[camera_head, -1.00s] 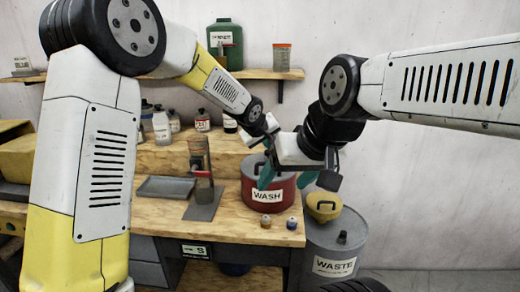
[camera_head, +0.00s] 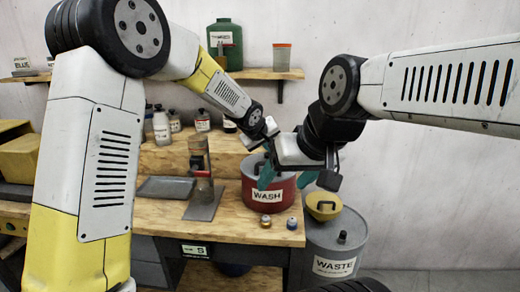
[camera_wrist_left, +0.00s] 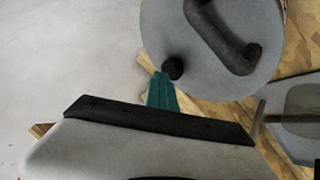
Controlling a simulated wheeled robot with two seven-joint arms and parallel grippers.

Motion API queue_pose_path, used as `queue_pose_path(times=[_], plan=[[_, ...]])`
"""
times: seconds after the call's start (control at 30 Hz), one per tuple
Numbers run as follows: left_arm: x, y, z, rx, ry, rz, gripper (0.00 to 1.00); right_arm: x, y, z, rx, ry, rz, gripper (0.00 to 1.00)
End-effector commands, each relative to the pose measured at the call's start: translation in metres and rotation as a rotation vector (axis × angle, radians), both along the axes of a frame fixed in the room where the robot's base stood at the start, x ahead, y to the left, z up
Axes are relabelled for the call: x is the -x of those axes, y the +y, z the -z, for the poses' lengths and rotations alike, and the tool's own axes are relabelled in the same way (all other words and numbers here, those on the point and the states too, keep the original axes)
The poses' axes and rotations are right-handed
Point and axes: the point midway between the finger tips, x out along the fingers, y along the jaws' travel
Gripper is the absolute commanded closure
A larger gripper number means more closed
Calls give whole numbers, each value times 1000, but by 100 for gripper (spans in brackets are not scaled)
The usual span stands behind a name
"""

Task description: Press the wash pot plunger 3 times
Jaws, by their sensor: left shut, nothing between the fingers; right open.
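The red wash pot (camera_head: 268,196) stands on the wooden bench, its WASH label facing me. Its grey lid (camera_wrist_left: 208,80) shows from above in the left wrist view, with a dark curved handle and a small black knob, apparently the plunger (camera_wrist_left: 173,68), near its edge. My left gripper (camera_wrist_left: 161,84) is shut and empty, its teal fingertips right beside the knob; I cannot tell whether they touch it. In the head view its fingers are hard to make out behind my right gripper. My right gripper (camera_head: 287,177) is open, its teal fingers spread in front of the pot.
Two small capped vials (camera_head: 279,221) stand in front of the pot. A grey tray (camera_head: 165,188), an upright device (camera_head: 201,165) and bottles (camera_head: 161,126) are to the left.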

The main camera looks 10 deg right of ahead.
Motion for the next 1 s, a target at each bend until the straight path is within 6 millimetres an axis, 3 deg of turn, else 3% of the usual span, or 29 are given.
queue_pose_path(times=[0.27, 0.73, 1.0], plan=[[1, 0, -2, -2, 4, -1, 100, 0, 0, 0, 0, 0, 0, 31], [0, 1, -30, -1, 0, -1, 100, 0, 0, 0, 0, 0, 0, 31], [0, 0, -31, -1, 1, 0, 100, 0, 0, 0, 0, 0, 0, 31]])
